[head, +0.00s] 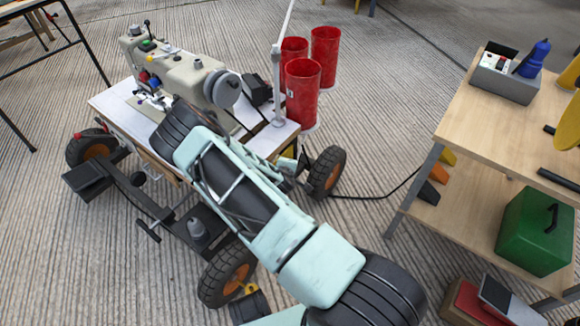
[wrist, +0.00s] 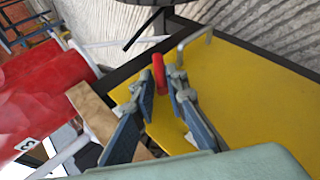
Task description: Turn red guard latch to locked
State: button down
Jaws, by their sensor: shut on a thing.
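In the wrist view my gripper (wrist: 163,86) is shut on the red latch (wrist: 158,73), a short red piece between the two blue-grey fingertips. Its lower part is hidden by the fingers. The latch stands against a flat yellow panel (wrist: 235,95), close to its dark upper edge. I cannot tell how far the latch is turned. In the head view my pale green arm covers the area, and neither the latch nor my fingertips can be made out.
A sewing machine (head: 180,68) stands on a white-topped wheeled cart (head: 112,100). Red cylinders (head: 303,92) stand at its right end and appear close on the wrist view's left. A metal bracket (wrist: 195,40) rises near the latch. A wooden shelf unit (head: 450,130) is at right.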

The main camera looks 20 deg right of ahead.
jog(key=t+h, duration=0.2)
jog(key=n, duration=0.1)
jog(key=shift+s+a+f+t+h, duration=0.1)
jog(key=shift+a+f+t+h, duration=0.15)
jog(key=shift+f+t+h, duration=0.15)
jog(key=shift+f+n+t+h, duration=0.2)
jog(key=shift+n+t+h, duration=0.4)
jog(key=shift+t+h, duration=0.45)
jog(key=shift+t, duration=0.25)
jog(key=c, duration=1.9)
grip_release()
jog(key=shift+d, duration=0.1)
jog(key=shift+c, duration=0.2)
jog(key=v, duration=0.7)
jog(key=shift+s+a, duration=0.2)
jog(key=shift+a, duration=0.05)
